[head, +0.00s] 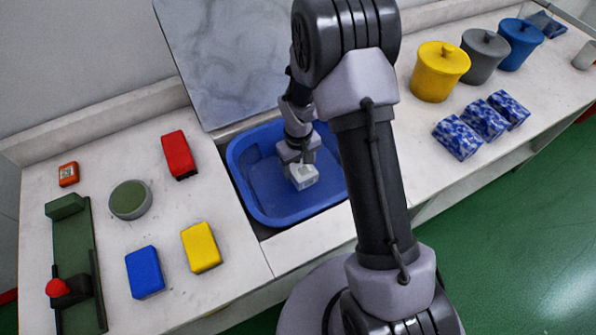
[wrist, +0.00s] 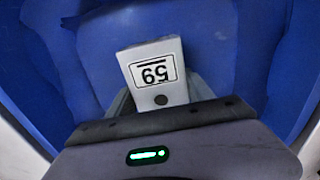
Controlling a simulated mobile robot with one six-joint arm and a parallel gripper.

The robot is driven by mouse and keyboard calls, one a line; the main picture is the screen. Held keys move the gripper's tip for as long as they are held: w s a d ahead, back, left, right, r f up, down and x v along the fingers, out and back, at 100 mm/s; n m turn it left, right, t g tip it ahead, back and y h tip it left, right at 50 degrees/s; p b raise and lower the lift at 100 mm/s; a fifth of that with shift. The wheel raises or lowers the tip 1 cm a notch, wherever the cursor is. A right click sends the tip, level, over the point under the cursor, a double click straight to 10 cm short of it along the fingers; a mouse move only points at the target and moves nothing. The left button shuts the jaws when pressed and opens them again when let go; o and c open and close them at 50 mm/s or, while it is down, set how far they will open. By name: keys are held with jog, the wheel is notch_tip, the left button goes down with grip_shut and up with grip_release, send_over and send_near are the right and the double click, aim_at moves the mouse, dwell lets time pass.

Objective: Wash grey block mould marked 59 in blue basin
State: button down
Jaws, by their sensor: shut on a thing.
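The grey block mould (wrist: 155,88) shows its 59 label, upside down, in the wrist view. In the head view the pale grey mould (head: 303,178) is at the end of my arm, over the inside of the blue basin. My gripper (head: 299,165) is shut on it. The blue basin (head: 247,197) is set into a gap in the counter, and its blue inside surrounds the mould in the wrist view (wrist: 270,60). I cannot tell whether the mould touches the basin floor. My arm hides part of the basin's right side.
Left of the basin are red (head: 179,155), yellow (head: 201,247) and blue (head: 145,272) blocks, a round green-topped dish (head: 130,200) and a green fixture (head: 75,262). At right stand yellow (head: 438,74), grey (head: 483,56) and blue (head: 521,42) lidded pots and blue-white patterned blocks (head: 457,138).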

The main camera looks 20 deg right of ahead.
jog(key=shift+r+p, duration=3.95)
jog(key=shift+r, duration=1.9)
notch_tip(320, 180, up, 4)
jog(key=p, duration=0.3)
send_over(298, 163)
jog(key=shift+f+b, duration=0.1)
jog(key=shift+b, duration=0.25)
